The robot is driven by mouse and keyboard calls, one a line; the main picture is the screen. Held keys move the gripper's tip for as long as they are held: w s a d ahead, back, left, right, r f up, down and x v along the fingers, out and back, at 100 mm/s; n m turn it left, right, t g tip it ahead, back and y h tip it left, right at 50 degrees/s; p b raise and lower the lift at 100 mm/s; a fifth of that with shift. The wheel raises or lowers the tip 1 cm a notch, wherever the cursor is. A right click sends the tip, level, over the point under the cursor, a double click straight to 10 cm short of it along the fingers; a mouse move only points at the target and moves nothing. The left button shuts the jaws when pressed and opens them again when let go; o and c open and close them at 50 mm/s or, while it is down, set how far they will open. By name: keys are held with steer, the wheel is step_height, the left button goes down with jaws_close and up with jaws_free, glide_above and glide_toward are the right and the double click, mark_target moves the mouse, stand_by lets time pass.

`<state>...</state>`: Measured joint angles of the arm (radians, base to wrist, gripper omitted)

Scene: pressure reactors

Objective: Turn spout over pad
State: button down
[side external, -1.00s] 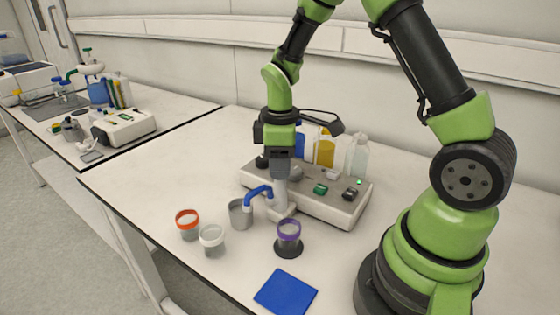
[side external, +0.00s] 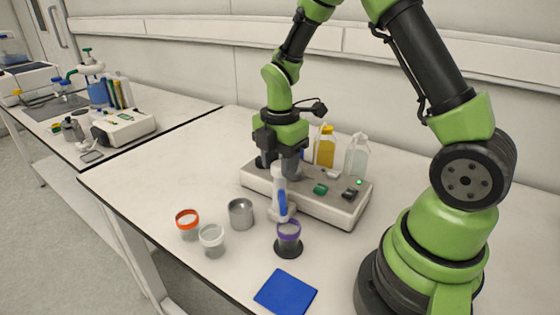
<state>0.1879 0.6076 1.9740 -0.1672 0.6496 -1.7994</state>
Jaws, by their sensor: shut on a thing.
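The blue spout (side external: 283,204) sits on a pale upright post (side external: 279,186) at the front of the white reactor base. It points toward the camera and slightly right, its lower end left of the purple-rimmed cup (side external: 289,231). That cup stands on a round black pad (side external: 288,250). A flat blue square pad (side external: 286,292) lies bare nearer the table's front edge. My gripper (side external: 280,164) is shut at the top of the post; its fingers partly hide the grip.
A metal cup (side external: 241,213), a white-rimmed cup (side external: 212,238) and an orange-rimmed cup (side external: 188,224) stand to the left. The white reactor base (side external: 330,208) carries green and black parts, with bottles behind it. The table's left part is clear.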

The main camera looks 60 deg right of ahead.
steer(key=shift+n, duration=0.6)
steer(key=c, duration=0.6)
jaws_free()
steer(key=shift+c, duration=0.2)
step_height(320, 180, up, 9)
steer(key=shift+r, duration=0.5)
